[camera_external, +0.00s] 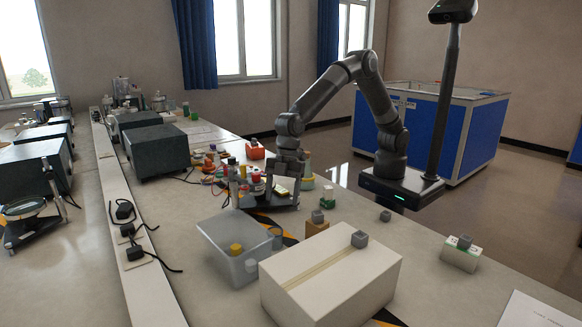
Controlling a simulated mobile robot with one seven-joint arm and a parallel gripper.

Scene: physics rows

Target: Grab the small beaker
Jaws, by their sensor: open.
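I cannot pick out the small beaker for sure. A small greyish, see-through cylinder (276,240) at the right edge of the clear plastic bin could be a beaker, but it is too small to tell. My gripper (284,188) points down, open, over the cluttered middle of the bench, beside a dark stand with small coloured parts. It is behind the bin and apart from that cylinder. A pale round vessel (307,182) with a yellow-green lower part stands just right of my gripper, partly hidden by it. I see nothing held between the fingers.
The clear bin (215,245) holds a yellow-topped item. A large white box (335,280) with a grey cube (359,239) on it fills the front. A brown block (317,226) stands behind it. A dark instrument box (155,150) is at left.

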